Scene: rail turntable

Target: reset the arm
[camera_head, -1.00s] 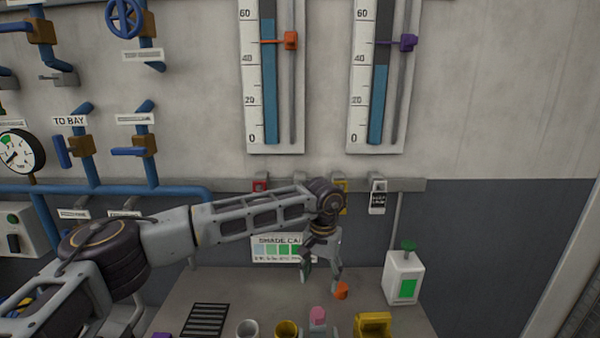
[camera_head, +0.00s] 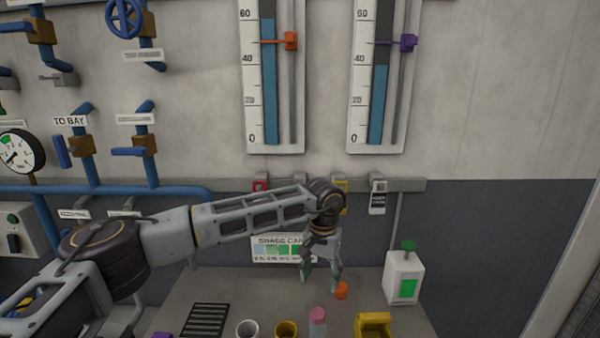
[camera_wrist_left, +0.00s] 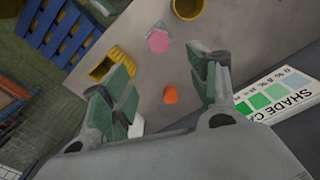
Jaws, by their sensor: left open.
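My left arm reaches in from the left in the head view. Its gripper (camera_head: 321,282) points down over the back of the grey table (camera_head: 255,292). In the left wrist view the gripper (camera_wrist_left: 165,88) is open, its green-padded fingers wide apart with nothing held between them. A small orange object (camera_head: 341,290) lies on the table just right of the fingertips. It also shows in the left wrist view (camera_wrist_left: 170,95), in the gap between the fingers and apart from both. My right gripper is not in view.
A white dispenser (camera_head: 393,285) with a green top stands at the table's right. A shade card (camera_head: 272,249) is behind the gripper; a black grille (camera_head: 206,319) lies left.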

